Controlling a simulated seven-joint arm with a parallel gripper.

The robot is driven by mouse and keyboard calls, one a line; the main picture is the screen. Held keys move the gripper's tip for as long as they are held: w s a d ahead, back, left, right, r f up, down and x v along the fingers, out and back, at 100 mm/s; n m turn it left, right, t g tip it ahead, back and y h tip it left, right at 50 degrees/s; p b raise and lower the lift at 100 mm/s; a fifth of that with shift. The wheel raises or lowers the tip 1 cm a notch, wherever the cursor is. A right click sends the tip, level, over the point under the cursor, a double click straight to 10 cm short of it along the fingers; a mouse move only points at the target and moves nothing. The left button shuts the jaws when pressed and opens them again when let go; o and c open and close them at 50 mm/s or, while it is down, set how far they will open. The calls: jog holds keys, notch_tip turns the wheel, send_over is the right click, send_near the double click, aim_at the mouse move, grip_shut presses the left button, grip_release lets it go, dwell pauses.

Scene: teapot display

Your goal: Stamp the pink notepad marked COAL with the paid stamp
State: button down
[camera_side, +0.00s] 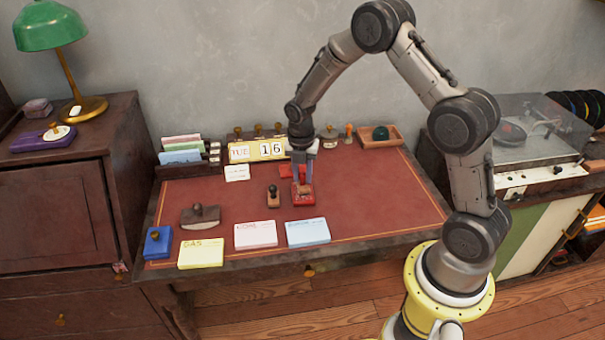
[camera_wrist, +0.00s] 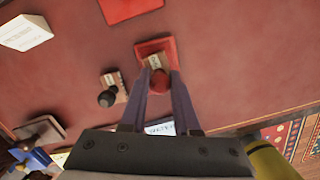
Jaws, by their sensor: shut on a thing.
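My gripper (camera_side: 302,180) is shut on a stamp with a round red knob (camera_wrist: 160,81). The stamp's base is at or just over a red ink pad (camera_side: 303,199), also in the wrist view (camera_wrist: 168,44); whether they touch I cannot tell. A small label shows on the stamp's base, too small to read. The pink notepad (camera_side: 255,235) lies at the front middle of the desk, its red heading too small to read surely. It is left of and nearer than my gripper. In the wrist view my fingers hide the area below them.
A black-knobbed stamp (camera_side: 273,196) stands left of the ink pad. A yellow notepad (camera_side: 201,254) and blue notepad (camera_side: 308,233) flank the pink one. A rocker blotter (camera_side: 201,215) and blue pad (camera_side: 158,243) lie left. A calendar (camera_side: 258,151) and stamp row line the back.

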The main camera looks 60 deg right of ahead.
jog(key=shift+f, duration=0.4)
dwell(1.1)
jog(key=shift+r, duration=3.55)
jog(key=shift+m, duration=0.7)
jog(key=w+a+n, duration=0.1)
jog(key=a, duration=1.8)
jog(key=shift+a+f, duration=0.15)
jog(key=shift+f, duration=2.9)
jog(key=shift+f, duration=0.55)
